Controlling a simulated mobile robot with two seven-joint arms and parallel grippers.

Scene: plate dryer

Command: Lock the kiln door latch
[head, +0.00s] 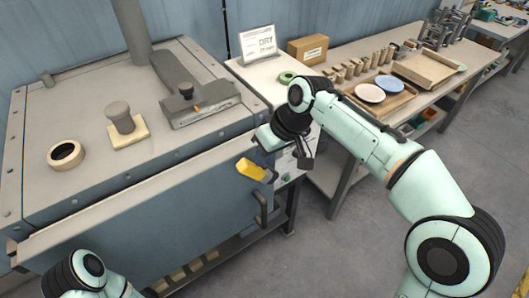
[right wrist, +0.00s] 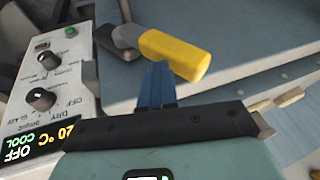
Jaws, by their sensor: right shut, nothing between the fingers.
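The kiln (head: 60,215) is a large grey-blue box at the left of the head view. Its latch has a yellow grip (head: 252,170) at the upper right of the front face, and the grip points to the left in the head view. In the right wrist view the yellow grip (right wrist: 180,56) joins a grey metal piece (right wrist: 125,40). My right gripper (right wrist: 154,78) is shut and empty, its blue fingers just beside the grip; I cannot tell whether they touch it. In the head view its fingertips are hidden. My left arm shows at the bottom left, its gripper out of view.
A dark door handle (head: 262,208) stands out below the latch. A control panel with black knobs (right wrist: 40,100) is close beside the gripper. A workbench (head: 350,50) with plates and wooden trays runs back to the right. The floor at right is clear.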

